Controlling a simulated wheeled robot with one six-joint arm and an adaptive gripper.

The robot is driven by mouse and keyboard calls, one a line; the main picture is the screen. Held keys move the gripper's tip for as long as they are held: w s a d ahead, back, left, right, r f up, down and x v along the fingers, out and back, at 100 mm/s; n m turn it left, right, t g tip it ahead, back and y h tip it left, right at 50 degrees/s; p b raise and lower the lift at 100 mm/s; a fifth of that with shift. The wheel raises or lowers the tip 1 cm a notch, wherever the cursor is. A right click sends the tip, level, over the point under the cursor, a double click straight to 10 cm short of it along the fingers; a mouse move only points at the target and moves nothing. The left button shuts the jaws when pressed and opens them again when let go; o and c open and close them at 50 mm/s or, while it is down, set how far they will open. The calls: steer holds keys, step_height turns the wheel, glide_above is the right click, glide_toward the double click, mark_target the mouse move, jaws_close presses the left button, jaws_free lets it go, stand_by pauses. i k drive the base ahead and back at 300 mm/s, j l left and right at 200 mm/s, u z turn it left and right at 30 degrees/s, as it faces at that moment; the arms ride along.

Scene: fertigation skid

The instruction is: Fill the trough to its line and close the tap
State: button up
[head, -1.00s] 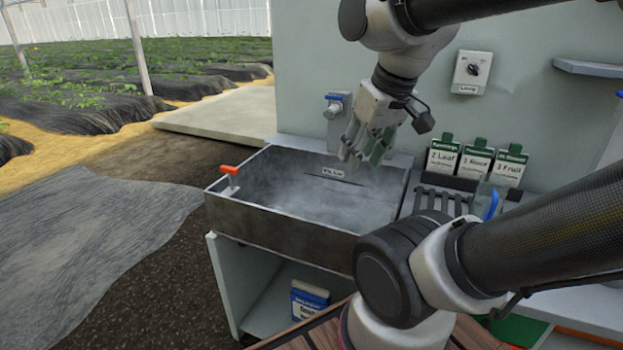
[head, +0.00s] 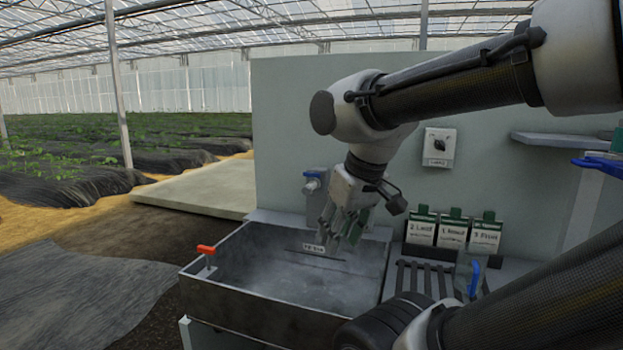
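The grey metal trough (head: 228,318) stands against the pale panel. A dark line and a small white label (head: 313,248) mark its inner back wall. The trough's inside looks grey and hazy; I cannot tell the water level.
A red-handled fitting (head: 206,255) sits on the trough's left rim. Right of the trough are a dark slotted rack (head: 425,278), a blue-handled item (head: 474,280) and three green-topped packets (head: 452,232). A switch box (head: 438,147) and a shelf (head: 562,143) are on the panel.

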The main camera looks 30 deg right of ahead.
mark_target(312, 175)
steer(key=i+j+z, duration=0.1)
steer(key=j+z, duration=0.15)
steer(key=z, duration=0.15)
steer(key=j+z, duration=0.2)
steer(key=z, duration=0.2)
